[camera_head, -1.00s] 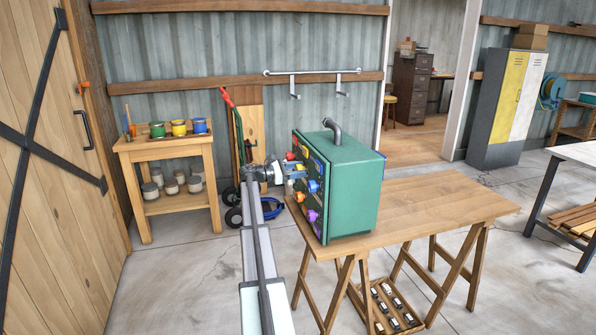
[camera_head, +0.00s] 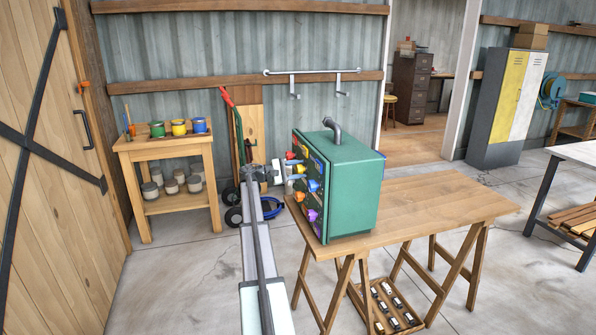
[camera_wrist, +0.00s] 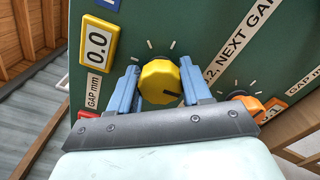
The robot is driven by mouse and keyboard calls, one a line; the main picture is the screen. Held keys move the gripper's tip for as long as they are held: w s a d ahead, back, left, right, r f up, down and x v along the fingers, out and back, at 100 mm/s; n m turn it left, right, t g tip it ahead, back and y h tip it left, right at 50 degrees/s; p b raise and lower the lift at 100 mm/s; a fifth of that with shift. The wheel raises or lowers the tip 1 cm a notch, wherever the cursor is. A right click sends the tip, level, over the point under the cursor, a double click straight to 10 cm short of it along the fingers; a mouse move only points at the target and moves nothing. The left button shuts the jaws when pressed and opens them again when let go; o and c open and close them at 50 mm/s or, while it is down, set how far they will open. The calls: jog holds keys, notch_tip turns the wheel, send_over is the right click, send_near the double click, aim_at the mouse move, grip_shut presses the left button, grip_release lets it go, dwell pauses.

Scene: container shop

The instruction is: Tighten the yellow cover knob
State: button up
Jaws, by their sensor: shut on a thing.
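The yellow knob (camera_wrist: 160,82) sits on the front panel of the green box (camera_head: 350,190). Its dark pointer mark points to the right in the wrist view. My gripper (camera_wrist: 158,68) is shut on it, with one blue finger on each side. In the head view, my gripper (camera_head: 297,169) reaches the panel from the left, its two fingers one above the other; the knob is small there and partly hidden. A yellow-framed display (camera_wrist: 97,42) beside the knob reads 0.0 and is labelled GAP mm.
An orange knob (camera_wrist: 254,104) sits close to the right finger. The box, with a bent grey pipe (camera_head: 333,130) on top, stands on a wooden trestle table (camera_head: 440,205). Red, blue and purple knobs share the panel. A paint stand (camera_head: 150,150) is at the left.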

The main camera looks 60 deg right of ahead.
dwell(0.3)
jog(key=o, duration=1)
jog(key=shift+a, duration=0.1)
jog(key=v, duration=1.3)
jog(key=shift+w+a, duration=0.2)
jog(key=shift+w, duration=0.1)
jog(key=shift+m, duration=0.3)
